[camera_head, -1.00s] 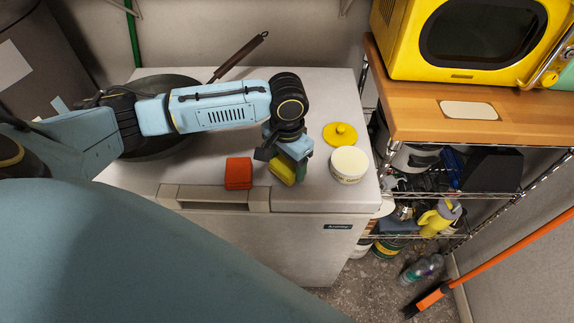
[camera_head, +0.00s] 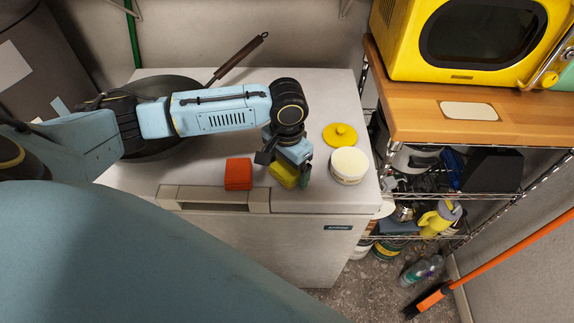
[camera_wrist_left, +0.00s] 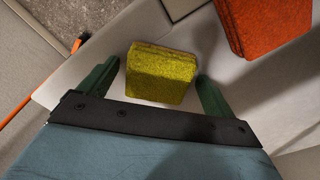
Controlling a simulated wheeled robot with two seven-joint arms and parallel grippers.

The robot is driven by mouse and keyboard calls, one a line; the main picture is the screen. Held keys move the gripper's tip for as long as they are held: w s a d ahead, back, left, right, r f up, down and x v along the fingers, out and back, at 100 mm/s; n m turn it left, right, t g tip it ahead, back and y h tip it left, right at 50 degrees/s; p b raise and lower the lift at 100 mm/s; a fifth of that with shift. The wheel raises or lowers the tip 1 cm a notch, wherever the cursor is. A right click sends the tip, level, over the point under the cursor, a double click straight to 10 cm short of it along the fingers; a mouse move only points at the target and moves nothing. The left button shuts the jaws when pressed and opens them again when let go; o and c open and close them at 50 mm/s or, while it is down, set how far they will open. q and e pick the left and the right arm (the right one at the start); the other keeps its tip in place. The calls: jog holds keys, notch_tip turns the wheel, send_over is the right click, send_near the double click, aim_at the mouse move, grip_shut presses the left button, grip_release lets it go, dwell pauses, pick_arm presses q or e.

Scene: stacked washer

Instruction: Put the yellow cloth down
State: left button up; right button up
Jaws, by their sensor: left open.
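The yellow cloth (camera_head: 283,175) is a small folded block on the white top of the washer (camera_head: 330,100), near its front edge. My left gripper (camera_head: 284,168) is directly over it. In the left wrist view the yellow cloth (camera_wrist_left: 160,75) lies between the two green fingertips of the left gripper (camera_wrist_left: 158,82), with a gap on each side. The left gripper is open and the cloth appears to rest on the surface. My right gripper is not in view.
A red-orange cloth (camera_head: 238,174) lies left of the yellow one. A round white tub (camera_head: 349,165) and a yellow lid (camera_head: 340,135) stand to the right. A dark pan (camera_head: 160,140) sits at the back left. A wire shelf with a yellow microwave (camera_head: 470,40) is at right.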

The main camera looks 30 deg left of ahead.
aim_at(288, 167)
pick_arm(q)
notch_tip(288, 167, up, 12)
jog(key=p, duration=0.2)
jog(key=shift+d, duration=0.1)
dwell(0.5)
